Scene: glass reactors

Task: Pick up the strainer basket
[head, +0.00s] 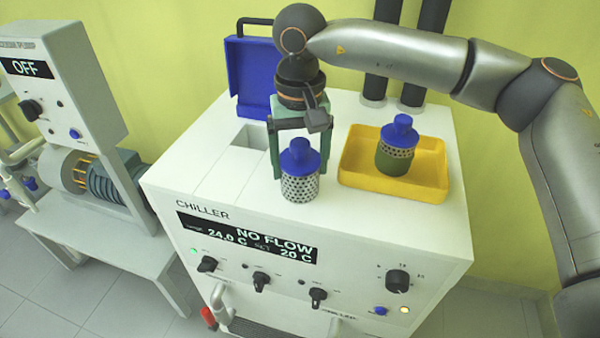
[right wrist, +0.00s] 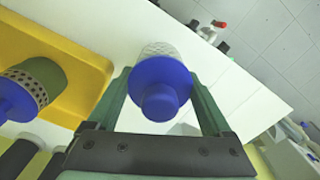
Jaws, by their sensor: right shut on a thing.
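A strainer basket (head: 300,187) with a blue knobbed cap and a clean perforated metal body is upright over the white chiller top. My right gripper (head: 299,165) comes down from above with its green fingers on either side of this basket and is shut on it. In the right wrist view the blue cap (right wrist: 160,88) sits between the fingers. I cannot tell whether the basket's bottom touches the chiller top. A second strainer basket (head: 397,147), its lower part dark green, stands in a yellow tray (head: 352,180). My left gripper is not in view.
The chiller (head: 213,205) has a square opening (head: 251,137) in its top, left of the held basket, with a raised blue lid (head: 250,80) behind. Two dark pipes (head: 376,85) rise at the back. A pump unit (head: 115,180) stands at left.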

